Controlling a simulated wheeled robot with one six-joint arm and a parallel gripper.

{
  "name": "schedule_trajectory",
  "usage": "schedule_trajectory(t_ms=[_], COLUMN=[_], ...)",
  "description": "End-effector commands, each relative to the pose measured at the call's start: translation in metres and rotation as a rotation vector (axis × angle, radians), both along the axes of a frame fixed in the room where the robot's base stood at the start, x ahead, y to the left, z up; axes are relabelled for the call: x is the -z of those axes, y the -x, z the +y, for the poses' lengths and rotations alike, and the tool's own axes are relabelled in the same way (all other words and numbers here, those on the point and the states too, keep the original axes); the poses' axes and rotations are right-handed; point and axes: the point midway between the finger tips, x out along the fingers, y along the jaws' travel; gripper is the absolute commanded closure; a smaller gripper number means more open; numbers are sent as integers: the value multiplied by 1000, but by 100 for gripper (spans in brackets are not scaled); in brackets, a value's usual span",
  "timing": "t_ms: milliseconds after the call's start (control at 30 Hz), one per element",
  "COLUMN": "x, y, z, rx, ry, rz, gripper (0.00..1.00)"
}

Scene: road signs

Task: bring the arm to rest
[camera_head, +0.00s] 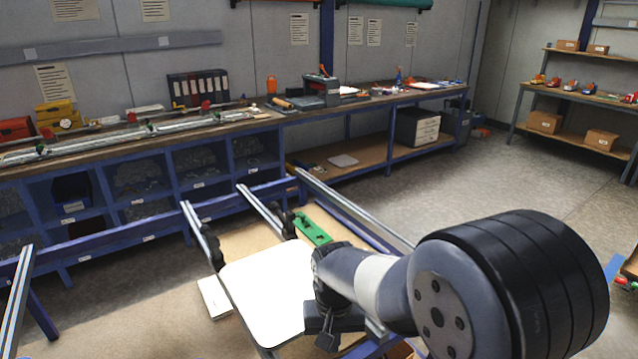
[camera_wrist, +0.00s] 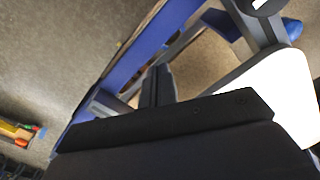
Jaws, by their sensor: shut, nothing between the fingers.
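My arm reaches in from the right of the head view, bent, with my gripper (camera_head: 328,342) low at the bottom middle, at the right edge of a white rounded plate (camera_head: 262,295). In the wrist view my gripper (camera_wrist: 158,84) is shut, its dark fingers close together with nothing between them. The white plate (camera_wrist: 272,92) also shows there at the right, apart from the fingers. I cannot tell how high the fingers are above what lies below.
A blue frame with grey rails (camera_head: 345,205) surrounds the plate, with a green part (camera_head: 312,229) behind it. A long workbench (camera_head: 250,118) with tools and binders runs along the back wall. A shelf (camera_head: 575,95) stands at the right. Floor between is open.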

Motion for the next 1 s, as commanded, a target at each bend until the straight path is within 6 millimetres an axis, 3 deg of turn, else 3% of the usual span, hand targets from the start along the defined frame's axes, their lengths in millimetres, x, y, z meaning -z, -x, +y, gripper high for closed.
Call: schedule_trajectory(t_ms=[133, 300, 733, 1000], x=[0, -13, -14, -31], y=[14, 13, 13, 24], z=[-10, -9, -9, -14], rx=[1, 0, -1, -21], ry=[0, 0, 0, -2], rz=[-2, 0, -1, -27], gripper=[100, 100, 100, 100])
